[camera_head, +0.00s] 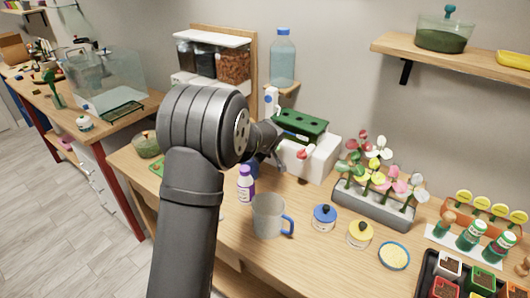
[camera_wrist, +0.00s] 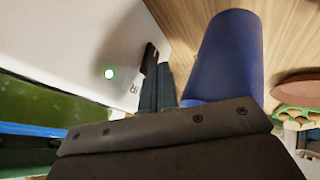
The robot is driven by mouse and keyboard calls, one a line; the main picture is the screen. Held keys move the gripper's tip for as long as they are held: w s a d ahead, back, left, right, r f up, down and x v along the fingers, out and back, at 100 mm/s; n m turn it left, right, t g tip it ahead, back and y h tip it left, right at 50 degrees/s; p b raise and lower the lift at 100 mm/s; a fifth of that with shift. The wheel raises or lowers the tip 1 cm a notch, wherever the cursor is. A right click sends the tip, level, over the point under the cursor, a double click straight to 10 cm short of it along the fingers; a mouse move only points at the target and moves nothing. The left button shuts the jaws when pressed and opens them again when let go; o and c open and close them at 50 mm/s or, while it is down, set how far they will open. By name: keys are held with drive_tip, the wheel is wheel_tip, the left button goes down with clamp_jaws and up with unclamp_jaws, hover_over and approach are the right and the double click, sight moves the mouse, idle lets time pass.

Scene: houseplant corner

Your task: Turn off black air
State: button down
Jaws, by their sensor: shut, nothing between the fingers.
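A white box (camera_head: 317,157) stands against the wall in the head view, with a dark green rack on top. In the head view my gripper (camera_head: 279,160) is in front of the white box, partly behind my arm.
A blue cylinder (camera_wrist: 228,50) stands close right of the fingers in the wrist view. A purple-white bottle (camera_head: 246,185), a grey mug (camera_head: 268,217) and a flower planter (camera_head: 372,207) stand on the wooden table. A clear tank (camera_head: 108,80) stands at left.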

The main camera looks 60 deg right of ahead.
drive_tip(key=shift+d, duration=0.1)
drive_tip(key=shift+d+r, duration=0.1)
drive_tip(key=shift+d, duration=0.2)
drive_tip(key=shift+a, duration=0.1)
drive_tip(key=shift+r, duration=0.1)
drive_tip(key=shift+r, duration=0.65)
drive_tip(key=d+r+v, duration=0.1)
drive_tip(key=d+v, duration=0.1)
drive_tip(key=v, duration=0.8)
